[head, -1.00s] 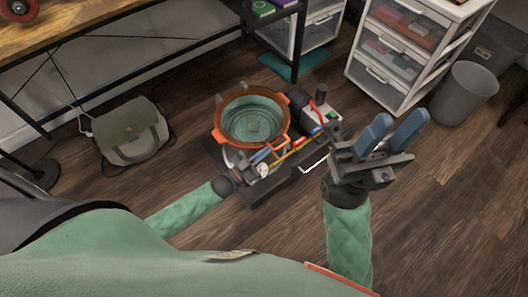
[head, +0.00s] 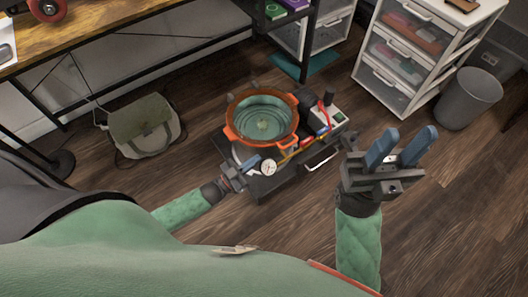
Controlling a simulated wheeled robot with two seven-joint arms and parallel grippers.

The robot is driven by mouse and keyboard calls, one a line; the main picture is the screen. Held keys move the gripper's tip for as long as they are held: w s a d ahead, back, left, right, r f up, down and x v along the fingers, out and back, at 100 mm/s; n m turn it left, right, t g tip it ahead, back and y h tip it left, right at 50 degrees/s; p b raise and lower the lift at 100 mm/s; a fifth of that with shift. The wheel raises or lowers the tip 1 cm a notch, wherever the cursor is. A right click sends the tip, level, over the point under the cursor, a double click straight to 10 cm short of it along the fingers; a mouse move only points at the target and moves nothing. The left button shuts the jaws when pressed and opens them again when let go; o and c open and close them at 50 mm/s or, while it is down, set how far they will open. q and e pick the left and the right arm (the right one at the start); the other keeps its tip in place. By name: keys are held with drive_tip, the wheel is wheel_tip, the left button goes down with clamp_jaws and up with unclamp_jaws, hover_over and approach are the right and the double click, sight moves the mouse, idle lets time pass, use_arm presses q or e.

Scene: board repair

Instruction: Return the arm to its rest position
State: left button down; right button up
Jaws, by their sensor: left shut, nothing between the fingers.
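My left gripper (head: 252,164) is low in the middle of the head view, shut, with nothing seen in it. Its blue fingers point right, toward the front of a dark low platform that carries an orange-rimmed pot (head: 232,133). A round white gauge (head: 268,167) is just right of the fingertips; I cannot tell whether they touch it. My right gripper (head: 404,146) is raised on the right, over bare floor. Its two blue fingers stand apart with nothing between them. My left forearm comes in from the lower left.
A device with red and yellow hoses (head: 323,117) sits beside the pot. A green-grey bag (head: 145,125) lies on the floor at left, below a wooden bench (head: 100,38). A white drawer unit (head: 384,92) and a grey bin (head: 468,98) stand at right. Floor at lower right is clear.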

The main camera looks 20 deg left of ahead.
use_arm(q)
drive_tip(key=v, duration=0.3)
drive_tip(key=shift+s, duration=0.1)
